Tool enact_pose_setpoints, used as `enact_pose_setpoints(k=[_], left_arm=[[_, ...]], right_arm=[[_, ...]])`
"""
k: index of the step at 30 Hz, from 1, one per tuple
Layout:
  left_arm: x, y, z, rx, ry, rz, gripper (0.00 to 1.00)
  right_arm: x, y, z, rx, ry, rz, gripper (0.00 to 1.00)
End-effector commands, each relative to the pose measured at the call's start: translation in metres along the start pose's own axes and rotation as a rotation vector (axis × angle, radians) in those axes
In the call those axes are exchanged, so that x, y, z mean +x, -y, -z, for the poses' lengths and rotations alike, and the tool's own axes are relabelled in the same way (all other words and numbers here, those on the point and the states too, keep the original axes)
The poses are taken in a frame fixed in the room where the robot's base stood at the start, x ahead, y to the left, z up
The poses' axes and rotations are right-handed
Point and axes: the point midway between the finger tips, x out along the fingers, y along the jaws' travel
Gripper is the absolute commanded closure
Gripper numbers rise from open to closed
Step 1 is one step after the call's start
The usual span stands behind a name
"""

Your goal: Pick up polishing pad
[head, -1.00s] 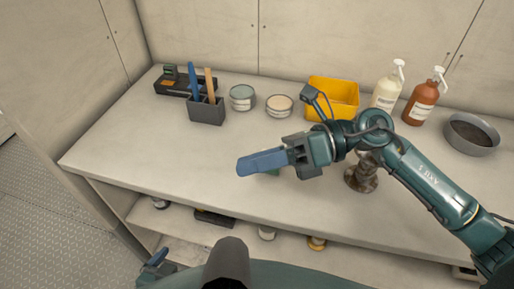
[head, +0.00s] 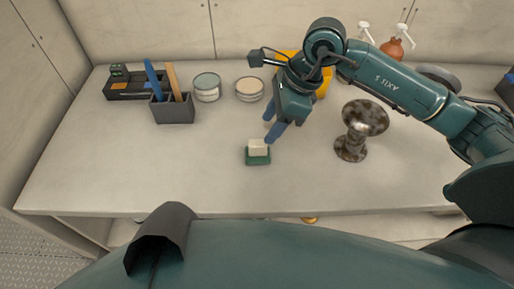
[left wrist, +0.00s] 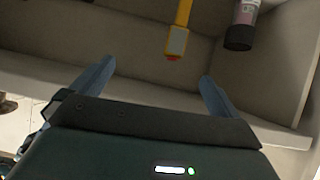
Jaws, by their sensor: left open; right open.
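A small block with a white top and a green base, which looks like the polishing pad (head: 257,157), lies on the bench top near its front middle. My right gripper (head: 273,124) is just behind it and slightly to its right, with blue fingers pointing down toward it. It is open and empty, and apart from the pad as far as I can tell. My left gripper (left wrist: 157,92) shows in the left wrist view, open and empty, facing a shelf space; the pad is not seen there.
A brown mottled goblet-shaped object (head: 352,146) stands right of the pad. A grey holder (head: 173,110) with two handles, two round tins (head: 207,88), a yellow bin (head: 322,88) and bottles stand behind. In the left wrist view are a yellow tool (left wrist: 178,38) and a dark-capped bottle (left wrist: 240,35). The bench's left front is clear.

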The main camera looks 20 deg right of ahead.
Motion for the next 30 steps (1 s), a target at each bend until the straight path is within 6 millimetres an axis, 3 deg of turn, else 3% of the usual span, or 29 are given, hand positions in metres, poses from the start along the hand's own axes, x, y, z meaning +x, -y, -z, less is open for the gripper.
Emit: enact_pose_setpoints(k=[10,18,26,30], left_arm=[[-0.002,0.004,0.000,-0.006,0.015,0.014,0.00],[-0.005,0.007,0.000,-0.009,0.031,0.023,0.00],[-0.004,0.008,-0.005,-0.010,0.041,0.025,0.00],[-0.004,0.008,-0.004,-0.011,0.040,0.025,0.00]], right_arm=[[0.032,-0.002,-0.002,0.000,0.002,-0.004,0.53],[0.070,-0.002,-0.001,0.001,0.003,-0.002,0.53],[0.074,-0.002,-0.001,0.000,0.002,-0.001,0.53],[0.074,-0.002,-0.001,0.000,0.002,-0.001,0.63]])
